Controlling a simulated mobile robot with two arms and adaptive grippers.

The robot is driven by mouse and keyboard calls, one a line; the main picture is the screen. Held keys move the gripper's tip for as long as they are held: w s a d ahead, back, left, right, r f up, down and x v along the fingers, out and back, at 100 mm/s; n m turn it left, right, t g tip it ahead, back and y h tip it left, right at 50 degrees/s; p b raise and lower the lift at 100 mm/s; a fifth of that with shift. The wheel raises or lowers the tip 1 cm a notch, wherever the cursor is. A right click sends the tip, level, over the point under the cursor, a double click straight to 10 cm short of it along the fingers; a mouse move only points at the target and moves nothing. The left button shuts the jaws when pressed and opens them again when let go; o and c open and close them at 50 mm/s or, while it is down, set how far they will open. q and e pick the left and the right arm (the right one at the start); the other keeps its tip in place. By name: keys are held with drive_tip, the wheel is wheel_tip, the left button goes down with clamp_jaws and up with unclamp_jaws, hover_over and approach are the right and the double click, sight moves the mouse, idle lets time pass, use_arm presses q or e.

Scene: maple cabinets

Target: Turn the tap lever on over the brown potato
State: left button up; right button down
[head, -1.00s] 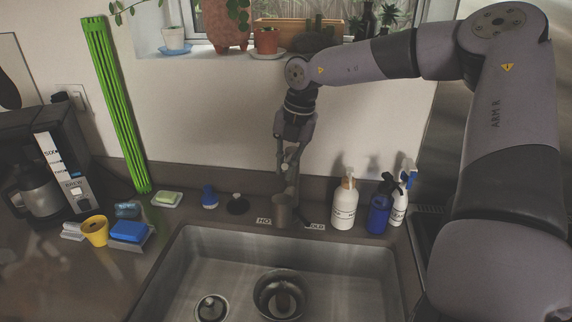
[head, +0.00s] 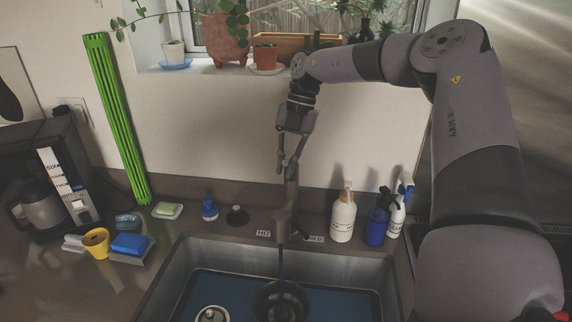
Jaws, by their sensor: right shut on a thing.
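The grey tap (head: 285,214) stands behind the sink, between the HOT and COLD labels. A thin blue stream of water (head: 281,262) falls from its spout. My right gripper (head: 287,168) reaches down from above and is shut on the tap lever at the top of the tap; its fingers hide much of the lever. The stream meets a dark round vessel (head: 262,300) in the sink. I cannot make out the brown potato clearly in the dark around the stream. My left gripper is not in view.
The sink (head: 190,259) has blue water over its floor and a metal strainer (head: 210,314) at left. Bottles, including a white one (head: 343,218) and a blue one (head: 377,226), stand right of the tap. Soap (head: 167,210) and sponges (head: 131,244) lie left.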

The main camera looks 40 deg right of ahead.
drive_tip(key=c, duration=1.6)
unclamp_jaws()
drive_tip(key=shift+c, duration=0.2)
drive_tip(key=v, duration=1.2)
